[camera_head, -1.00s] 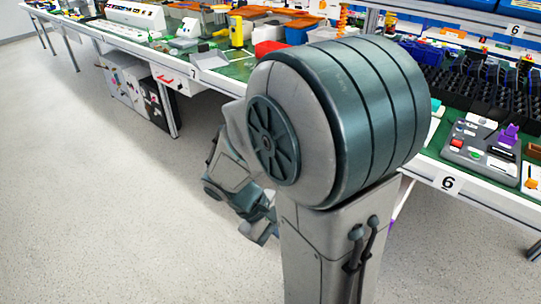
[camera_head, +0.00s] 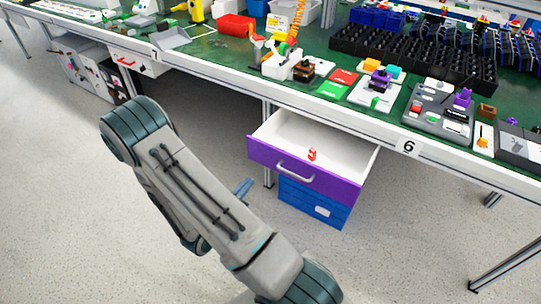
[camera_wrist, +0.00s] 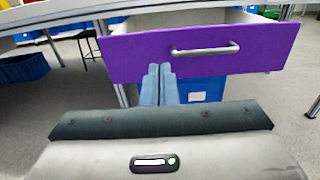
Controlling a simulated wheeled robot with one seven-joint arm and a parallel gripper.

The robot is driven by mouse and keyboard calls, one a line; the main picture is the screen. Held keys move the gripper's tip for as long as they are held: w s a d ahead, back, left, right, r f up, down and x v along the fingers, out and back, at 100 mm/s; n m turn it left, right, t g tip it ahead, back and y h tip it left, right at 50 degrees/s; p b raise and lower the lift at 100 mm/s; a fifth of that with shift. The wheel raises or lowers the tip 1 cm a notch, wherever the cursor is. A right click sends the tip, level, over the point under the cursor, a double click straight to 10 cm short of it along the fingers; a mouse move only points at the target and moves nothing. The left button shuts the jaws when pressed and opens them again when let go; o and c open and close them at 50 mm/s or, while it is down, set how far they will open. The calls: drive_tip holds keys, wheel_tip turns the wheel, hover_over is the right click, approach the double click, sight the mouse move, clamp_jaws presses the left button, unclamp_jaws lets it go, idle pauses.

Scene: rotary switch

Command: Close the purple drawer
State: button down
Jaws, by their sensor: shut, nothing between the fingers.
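The purple drawer (camera_head: 337,185) is pulled out from under the workbench, with its white inside showing in the head view. A small red object (camera_head: 312,154) is in it. Its grey handle (camera_head: 295,172) is on the purple front. The drawer front also shows in the wrist view (camera_wrist: 135,50), with the handle (camera_wrist: 205,48) right of my fingers. My gripper (camera_head: 245,186) is left of the drawer front in the head view. In the wrist view my gripper (camera_wrist: 160,72) is shut and empty, its fingertips overlapping the front's lower edge; I cannot tell whether they touch.
A blue drawer unit (camera_head: 312,203) is below the purple drawer. The workbench edge (camera_head: 350,122) runs above it, and the green top (camera_head: 215,60) is crowded with parts, trays and small devices. Table legs (camera_head: 268,145) stand nearby. The grey floor in front is clear.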

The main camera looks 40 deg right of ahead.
sight(275, 152)
drive_tip(key=x, duration=1.3)
drive_tip(key=shift+w+d, duration=0.25)
drive_tip(key=shift+d, duration=0.15)
drive_tip(key=shift+w, duration=0.1)
